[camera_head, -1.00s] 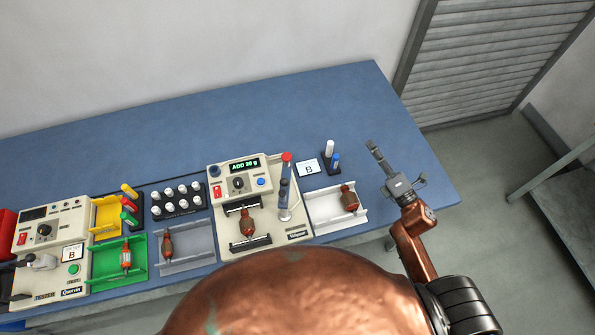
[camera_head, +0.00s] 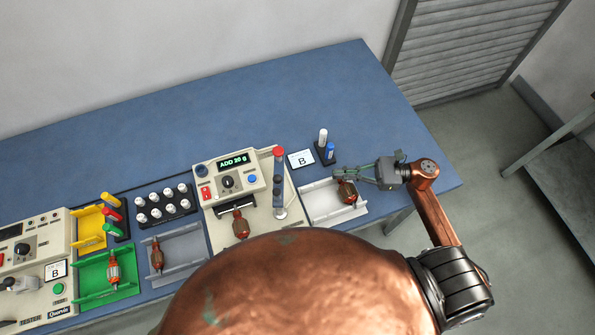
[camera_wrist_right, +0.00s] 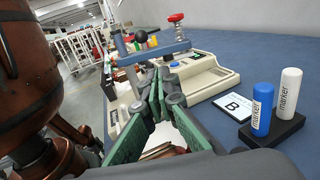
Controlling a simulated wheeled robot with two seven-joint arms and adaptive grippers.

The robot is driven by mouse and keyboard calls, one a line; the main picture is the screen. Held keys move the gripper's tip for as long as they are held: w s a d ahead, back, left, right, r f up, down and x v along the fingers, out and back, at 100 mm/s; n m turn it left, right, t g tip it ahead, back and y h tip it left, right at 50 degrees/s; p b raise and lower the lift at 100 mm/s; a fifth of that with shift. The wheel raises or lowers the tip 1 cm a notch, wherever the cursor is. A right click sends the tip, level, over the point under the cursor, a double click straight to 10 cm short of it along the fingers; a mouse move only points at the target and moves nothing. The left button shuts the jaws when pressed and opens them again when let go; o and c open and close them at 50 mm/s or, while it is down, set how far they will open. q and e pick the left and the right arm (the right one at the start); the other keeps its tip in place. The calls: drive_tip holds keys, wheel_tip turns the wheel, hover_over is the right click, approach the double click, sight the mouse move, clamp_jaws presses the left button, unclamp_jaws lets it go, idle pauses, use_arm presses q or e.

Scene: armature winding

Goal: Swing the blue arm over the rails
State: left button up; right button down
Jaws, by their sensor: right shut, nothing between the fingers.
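The blue arm (camera_head: 279,185) with a red knob (camera_head: 279,152) stands on the right side of the beige balancing machine (camera_head: 265,218). In the right wrist view the blue arm (camera_wrist_right: 155,53) shows ahead, level across the machine, with its red knob on top. A dark rail (camera_head: 237,208) and a copper armature (camera_head: 240,226) are left of the arm. The front of the machine is hidden by my body. My right gripper (camera_head: 345,173) is shut and empty, right of the blue arm and apart from it, above the white tray's back. My left gripper is not in view.
The white tray (camera_head: 318,205) holds an armature (camera_head: 347,191). A card marked B (camera_head: 300,159) and a marker stand (camera_head: 325,156) are behind it. Grey and green trays and another machine are at left. The back of the blue table is clear.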

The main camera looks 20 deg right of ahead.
drive_tip(key=p, duration=0.3)
approach(278, 176)
drive_tip(key=w+a+f, duration=0.3)
drive_tip(key=w+f, duration=0.1)
drive_tip(key=f, duration=0.1)
drive_tip(key=shift+w+a+r, duration=0.15)
drive_tip(key=shift+w+a, duration=0.15)
drive_tip(key=shift+a, duration=0.25)
